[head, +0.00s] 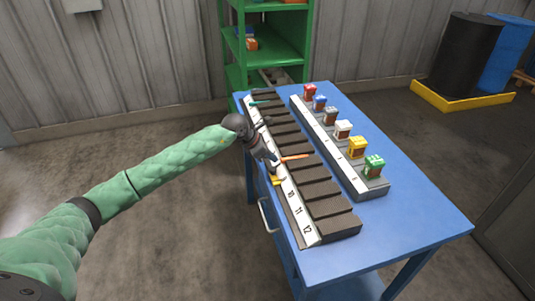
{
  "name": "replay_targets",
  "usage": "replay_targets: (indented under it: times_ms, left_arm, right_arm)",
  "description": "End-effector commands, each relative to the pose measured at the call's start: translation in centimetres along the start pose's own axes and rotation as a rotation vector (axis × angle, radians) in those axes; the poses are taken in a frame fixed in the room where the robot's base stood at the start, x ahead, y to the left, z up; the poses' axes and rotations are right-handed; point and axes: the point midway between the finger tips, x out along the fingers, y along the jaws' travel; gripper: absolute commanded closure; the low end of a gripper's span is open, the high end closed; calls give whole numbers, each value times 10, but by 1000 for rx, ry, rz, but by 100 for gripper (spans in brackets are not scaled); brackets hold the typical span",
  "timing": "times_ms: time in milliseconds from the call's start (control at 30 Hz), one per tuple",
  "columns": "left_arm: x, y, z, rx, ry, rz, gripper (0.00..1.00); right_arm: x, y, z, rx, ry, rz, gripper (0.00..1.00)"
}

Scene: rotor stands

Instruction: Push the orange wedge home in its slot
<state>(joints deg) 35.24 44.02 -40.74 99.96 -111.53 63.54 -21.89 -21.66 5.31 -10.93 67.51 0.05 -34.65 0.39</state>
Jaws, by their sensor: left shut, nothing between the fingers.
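A long dark rack (322,190) with a white numbered front strip lies on a blue table. Its dark blocks have slots between them. The orange wedge (294,157) shows as a thin orange strip in a slot near the rack's middle, with its near end close to my gripper. My left gripper (274,164) is shut and empty at the strip's front side, by the near end of that slot. Whether it touches the wedge I cannot tell. A teal wedge (261,103) sits in a slot near the far end. My right gripper is out of the picture.
A second grey rack (331,145) holds several coloured blocks to the right, including a green block (374,166). The blue table (410,225) is clear at its near right. A yellow piece (276,180) shows just below my gripper. Green shelves (272,72) stand behind.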

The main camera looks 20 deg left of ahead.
Motion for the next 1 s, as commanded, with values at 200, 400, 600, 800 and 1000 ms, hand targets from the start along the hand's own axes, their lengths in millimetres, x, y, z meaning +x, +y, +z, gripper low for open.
replay_targets:
  times_ms: [200,400,600,800,1000]
  left_arm:
    - [6,0,0,-1,0,0,100]
    - [9,0,4,-1,0,0,100]
    - [12,0,8,-1,-1,0,100]
    - [15,0,12,-1,-1,0,100]
    - [18,0,15,-1,0,0,100]
  right_arm:
    - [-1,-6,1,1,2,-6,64]
    - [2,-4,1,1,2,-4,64]
    - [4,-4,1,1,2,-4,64]
    - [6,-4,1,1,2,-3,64]
    - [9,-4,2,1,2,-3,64]
